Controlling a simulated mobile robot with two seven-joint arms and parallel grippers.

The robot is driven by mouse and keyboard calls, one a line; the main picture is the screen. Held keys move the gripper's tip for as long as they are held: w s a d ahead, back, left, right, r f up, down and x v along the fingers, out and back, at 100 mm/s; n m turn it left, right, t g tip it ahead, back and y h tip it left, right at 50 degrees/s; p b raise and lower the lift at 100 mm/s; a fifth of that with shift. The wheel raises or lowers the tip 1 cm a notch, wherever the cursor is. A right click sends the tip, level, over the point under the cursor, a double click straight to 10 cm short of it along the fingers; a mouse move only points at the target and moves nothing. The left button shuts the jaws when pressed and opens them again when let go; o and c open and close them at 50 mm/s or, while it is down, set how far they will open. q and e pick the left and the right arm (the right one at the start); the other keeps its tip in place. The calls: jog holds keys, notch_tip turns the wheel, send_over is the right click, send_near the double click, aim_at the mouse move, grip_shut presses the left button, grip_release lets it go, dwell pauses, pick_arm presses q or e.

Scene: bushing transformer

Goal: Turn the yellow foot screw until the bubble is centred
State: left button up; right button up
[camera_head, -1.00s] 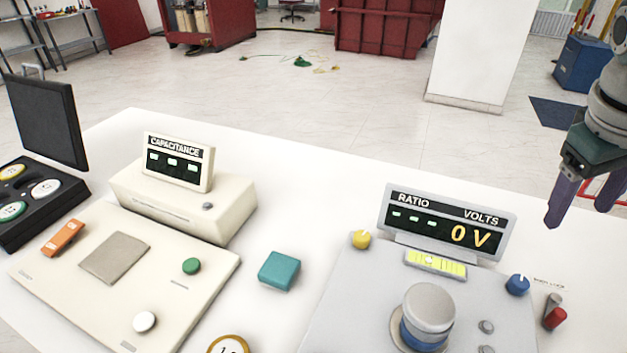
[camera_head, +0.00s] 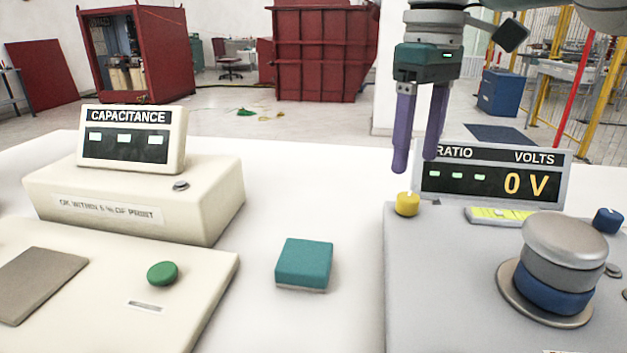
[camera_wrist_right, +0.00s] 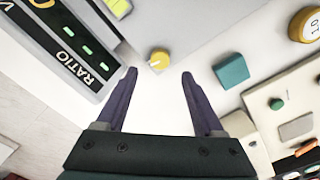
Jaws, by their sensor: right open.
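The yellow foot screw (camera_head: 407,204) stands at the back left corner of the grey ratio unit (camera_head: 440,290). It also shows in the right wrist view (camera_wrist_right: 159,59), ahead of and between the fingertips. The yellow-green bubble level (camera_head: 498,215) lies below the ratio display; the bubble's position is too small to tell. My right gripper (camera_head: 416,165) points down with its purple fingers apart and empty, just above the yellow screw and not around it. It shows open in the right wrist view (camera_wrist_right: 159,75). My left gripper is not in view.
The ratio display (camera_head: 490,178) reading 0 V stands right behind the fingers. A blue screw (camera_head: 608,221) and a large silver and blue knob (camera_head: 560,250) sit on the same unit. A teal block (camera_head: 304,264) and the capacitance unit (camera_head: 140,200) are to the left, with bare white table between.

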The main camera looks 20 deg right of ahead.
aim_at(409, 196)
notch_tip(409, 196, down, 6)
jog(key=shift+f+b, duration=0.1)
jog(key=shift+b, duration=0.45)
grip_shut()
